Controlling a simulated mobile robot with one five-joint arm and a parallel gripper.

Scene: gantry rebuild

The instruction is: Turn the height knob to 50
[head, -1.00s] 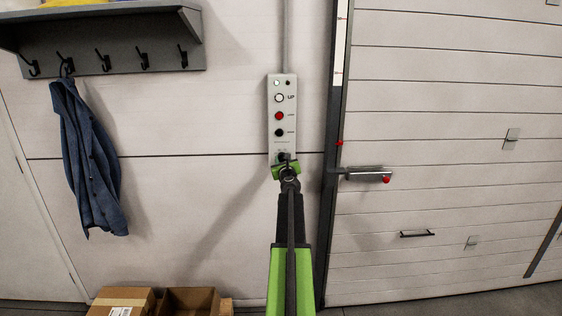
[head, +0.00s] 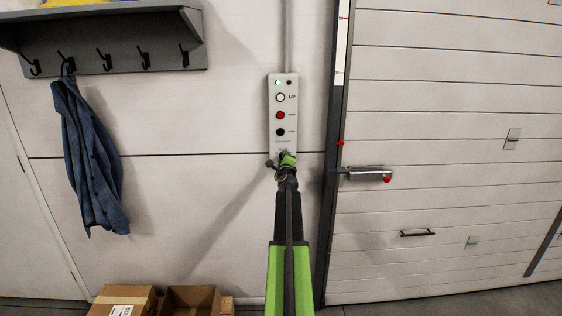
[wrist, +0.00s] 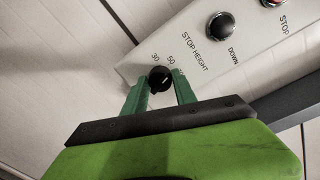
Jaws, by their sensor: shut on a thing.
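The height knob (wrist: 160,78) is a small round black knob at the lower end of the control panel. In the wrist view the marks 30 and 50 and the words STOP HEIGHT are printed beside it. Its pointer is too small to read. My gripper (wrist: 159,86) is shut on the knob, with one green finger on each side of it. In the head view my gripper (head: 287,159) is at the panel's bottom end and hides most of the knob. The grey control panel (head: 291,145) hangs upright on the wall.
Above the knob the panel has a black DOWN button (head: 281,132), a red STOP button (head: 280,115) and a white UP button (head: 280,98). A sectional door (head: 450,120) with a red-tipped latch (head: 366,174) is on the right. Cardboard boxes (head: 190,300) stand at lower left.

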